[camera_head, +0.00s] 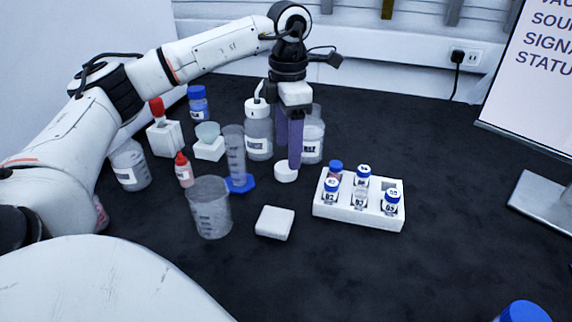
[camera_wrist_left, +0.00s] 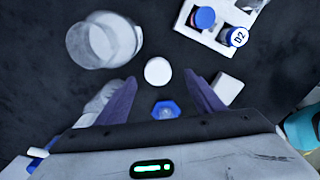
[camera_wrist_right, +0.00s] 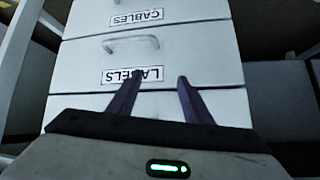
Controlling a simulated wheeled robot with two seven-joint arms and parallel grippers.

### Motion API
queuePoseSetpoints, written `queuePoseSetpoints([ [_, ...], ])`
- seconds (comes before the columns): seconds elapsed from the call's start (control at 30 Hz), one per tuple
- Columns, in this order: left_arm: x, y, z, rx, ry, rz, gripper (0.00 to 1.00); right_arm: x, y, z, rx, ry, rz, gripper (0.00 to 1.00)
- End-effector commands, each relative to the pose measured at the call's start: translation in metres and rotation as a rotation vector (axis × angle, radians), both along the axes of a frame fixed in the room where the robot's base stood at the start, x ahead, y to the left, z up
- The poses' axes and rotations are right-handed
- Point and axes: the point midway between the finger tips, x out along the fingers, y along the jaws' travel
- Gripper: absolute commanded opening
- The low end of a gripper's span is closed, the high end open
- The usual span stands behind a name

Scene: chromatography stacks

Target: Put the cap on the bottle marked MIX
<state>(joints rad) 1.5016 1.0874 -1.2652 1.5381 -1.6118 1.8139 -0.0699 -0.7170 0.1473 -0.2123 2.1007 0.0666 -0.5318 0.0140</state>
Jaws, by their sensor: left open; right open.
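A white round cap (camera_head: 286,173) lies on the dark bench; it also shows in the left wrist view (camera_wrist_left: 158,71). A clear wide bottle (camera_head: 313,143) stands just behind it, without a visible cap; its label is partly covered by my finger and I cannot read it surely as MIX. It seems to be the large round vessel in the left wrist view (camera_wrist_left: 88,42). My left gripper (camera_head: 293,163) points down above the cap, open and empty, with the cap just beyond and between its fingertips. My right gripper (camera_wrist_right: 158,80) is open and empty, away from the bench.
A bottle with a white tubed cap (camera_head: 258,139), a measuring cylinder (camera_head: 236,152), a beaker (camera_head: 210,211) and a white block (camera_head: 275,223) stand left and in front. A vial rack (camera_head: 338,212) is at right. Labelled drawers (camera_wrist_right: 190,40) face my right gripper.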

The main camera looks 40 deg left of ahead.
Motion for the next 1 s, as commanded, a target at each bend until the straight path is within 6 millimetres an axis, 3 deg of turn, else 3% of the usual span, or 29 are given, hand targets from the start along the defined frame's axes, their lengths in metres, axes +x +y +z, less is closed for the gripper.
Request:
queuePoseSetpoints([
  [0.13,0.000,0.001,-0.006,0.001,0.002,0.001,0.61,-0.001,0.000,-0.003,0.000,0.003,0.000,0.45],
  [0.47,0.002,0.004,-0.049,0.000,0.001,0.002,0.61,-0.007,0.001,-0.014,0.011,0.015,-0.008,0.45],
  [0.87,0.003,0.004,-0.052,0.000,0.000,0.001,0.61,-0.006,0.003,-0.009,0.019,0.009,-0.011,0.45],
  [1.0,0.003,0.004,-0.052,0.000,0.000,0.001,0.38,-0.005,0.003,-0.009,0.019,0.007,-0.011,0.45],
])
